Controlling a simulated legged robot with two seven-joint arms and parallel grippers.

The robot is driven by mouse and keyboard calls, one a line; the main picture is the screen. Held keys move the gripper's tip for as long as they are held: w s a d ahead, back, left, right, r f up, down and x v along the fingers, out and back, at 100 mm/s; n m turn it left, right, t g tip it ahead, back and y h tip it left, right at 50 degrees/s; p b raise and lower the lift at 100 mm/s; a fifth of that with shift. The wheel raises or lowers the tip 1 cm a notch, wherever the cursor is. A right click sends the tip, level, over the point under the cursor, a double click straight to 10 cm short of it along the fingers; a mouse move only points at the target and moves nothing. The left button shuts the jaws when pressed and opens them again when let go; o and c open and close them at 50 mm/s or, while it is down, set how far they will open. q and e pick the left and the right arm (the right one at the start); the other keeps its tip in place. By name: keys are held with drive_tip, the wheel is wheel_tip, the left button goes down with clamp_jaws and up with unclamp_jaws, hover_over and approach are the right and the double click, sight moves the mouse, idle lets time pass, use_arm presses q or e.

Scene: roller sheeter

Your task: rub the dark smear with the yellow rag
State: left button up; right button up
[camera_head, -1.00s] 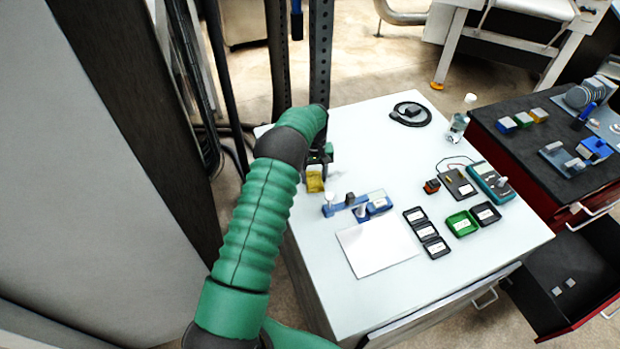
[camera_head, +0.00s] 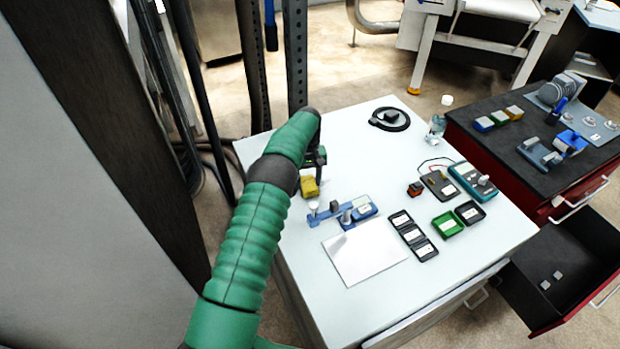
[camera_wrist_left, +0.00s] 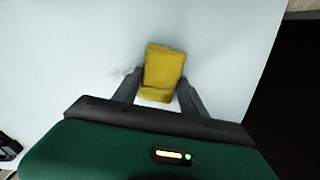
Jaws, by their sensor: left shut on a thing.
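The yellow rag (camera_head: 309,187) is at my left gripper near the left side of the white table top. In the left wrist view the rag (camera_wrist_left: 165,68) sits between the two fingers of my left gripper (camera_wrist_left: 160,88), which is shut on it. A faint dark smear (camera_wrist_left: 122,80) shows on the table just left of the rag in the wrist view. In the head view I cannot make out the smear; the arm and gripper cover part of that area. Whether the rag touches the table is hard to tell. My right gripper is not in view.
A blue fixture (camera_head: 345,211) and a white sheet (camera_head: 364,252) lie close to the gripper. Black trays (camera_head: 413,236), a green bin (camera_head: 447,224), a meter (camera_head: 472,182) and a black cable coil (camera_head: 389,119) are farther right. The table's middle is partly clear.

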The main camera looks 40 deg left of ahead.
use_arm(q)
drive_tip(key=shift+s+a+p, duration=0.25)
drive_tip(key=shift+s, duration=0.4)
drive_tip(key=shift+s+a+p, duration=0.2)
drive_tip(key=shift+s+a, duration=0.05)
drive_tip(key=shift+s, duration=0.35)
drive_tip(key=shift+s+a+p, duration=0.2)
drive_tip(key=shift+s+p, duration=0.1)
drive_tip(key=shift+s, duration=0.3)
drive_tip(key=shift+s+a+p, duration=0.15)
drive_tip(key=shift+s+p, duration=0.1)
drive_tip(key=shift+s, duration=0.3)
drive_tip(key=shift+s+a, duration=0.15)
drive_tip(key=shift+s, duration=0.45)
drive_tip(key=shift+s+a+p, duration=0.25)
drive_tip(key=shift+s+p, duration=0.15)
drive_tip(key=shift+s, duration=0.25)
drive_tip(key=shift+s+a+p, duration=0.25)
drive_tip(key=shift+s+p, duration=0.1)
drive_tip(key=shift+s, duration=0.25)
drive_tip(key=shift+s+a, duration=0.25)
drive_tip(key=shift+s, duration=0.4)
drive_tip(key=shift+s+a+r+p, duration=0.1)
drive_tip(key=shift+s+a+p, duration=0.25)
drive_tip(key=shift+s, duration=0.35)
drive_tip(key=shift+s+a+p, duration=0.2)
drive_tip(key=shift+s+p, duration=0.2)
drive_tip(key=shift+s, duration=0.3)
drive_tip(key=shift+s+a, duration=0.1)
drive_tip(key=shift+s, duration=0.05)
